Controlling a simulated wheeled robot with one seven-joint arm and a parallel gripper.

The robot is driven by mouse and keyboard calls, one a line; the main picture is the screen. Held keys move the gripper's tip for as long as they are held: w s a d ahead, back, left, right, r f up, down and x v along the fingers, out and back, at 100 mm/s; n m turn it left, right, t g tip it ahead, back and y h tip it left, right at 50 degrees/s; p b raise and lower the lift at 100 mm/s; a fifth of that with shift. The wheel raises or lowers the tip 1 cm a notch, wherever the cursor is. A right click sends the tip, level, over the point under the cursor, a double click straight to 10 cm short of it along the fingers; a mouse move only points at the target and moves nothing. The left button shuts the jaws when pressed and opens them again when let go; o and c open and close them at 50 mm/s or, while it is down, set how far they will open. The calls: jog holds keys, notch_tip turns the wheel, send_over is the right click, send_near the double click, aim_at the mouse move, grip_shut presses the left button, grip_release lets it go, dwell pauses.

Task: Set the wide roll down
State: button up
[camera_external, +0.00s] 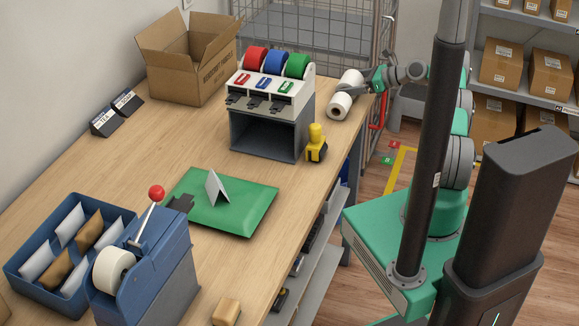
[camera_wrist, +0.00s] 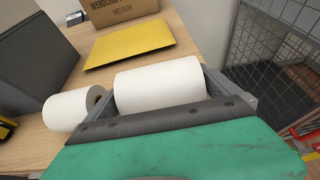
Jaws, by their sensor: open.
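The wide roll (camera_wrist: 160,86) is white and lies on its side between the spread fingers of my gripper (camera_wrist: 165,98) in the wrist view. It appears to rest on the wooden counter (camera_external: 110,190); its underside is hidden. In the external view the wide roll (camera_external: 351,79) is at the counter's far right edge, with my gripper (camera_external: 358,88) open beside it. A narrower white roll (camera_wrist: 70,110) lies just left of the wide one, close to it. It also shows in the external view (camera_external: 339,106), nearer the camera.
A yellow envelope (camera_wrist: 130,43) lies just beyond the rolls, before a cardboard box (camera_wrist: 120,8). A grey dispenser (camera_external: 270,115) with coloured reels stands left of the rolls. A yellow tool (camera_external: 316,146) is nearby. A wire cage (camera_wrist: 280,35) stands past the counter's edge.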

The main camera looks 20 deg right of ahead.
jog(key=shift+c, duration=0.6)
jog(key=c, duration=1.5)
